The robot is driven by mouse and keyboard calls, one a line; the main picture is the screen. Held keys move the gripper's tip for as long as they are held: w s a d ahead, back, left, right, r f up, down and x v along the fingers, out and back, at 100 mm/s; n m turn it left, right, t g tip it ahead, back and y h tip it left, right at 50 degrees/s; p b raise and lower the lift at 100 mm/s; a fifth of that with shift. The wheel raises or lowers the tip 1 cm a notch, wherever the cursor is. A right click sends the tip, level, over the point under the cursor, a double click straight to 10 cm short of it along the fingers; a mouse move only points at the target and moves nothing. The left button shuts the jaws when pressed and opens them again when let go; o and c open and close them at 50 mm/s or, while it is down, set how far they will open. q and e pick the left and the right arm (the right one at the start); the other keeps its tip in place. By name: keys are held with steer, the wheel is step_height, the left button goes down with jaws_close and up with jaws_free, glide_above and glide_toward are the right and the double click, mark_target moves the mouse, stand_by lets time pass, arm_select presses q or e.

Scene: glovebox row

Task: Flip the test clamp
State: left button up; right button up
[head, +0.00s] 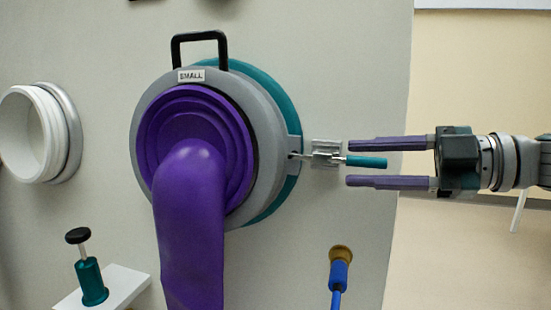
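The test clamp (328,153) is a small silver toggle clamp with a teal handle (367,161). It is mounted on the panel at the right edge of the grey round port ring (272,190). Its handle points right, and a thin rod reaches left to a tab on the ring. My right gripper (348,163) comes in from the right with two purple fingers. The fingers are open, one above and one below the teal handle in the picture. I cannot tell whether they touch it. My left gripper is not in view.
A purple glove sleeve (190,220) hangs from the port, labelled SMALL (191,76), with a black handle (199,37) on top. A white port (35,135) is at left. A teal plunger (90,280) stands on a white shelf (125,287). A blue connector (339,275) is below the clamp.

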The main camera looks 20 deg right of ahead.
steer(key=shift+s+d, duration=0.3)
steer(key=shift+s, duration=0.05)
steer(key=v, duration=0.9)
steer(key=shift+p, duration=0.45)
steer(key=shift+r, duration=0.1)
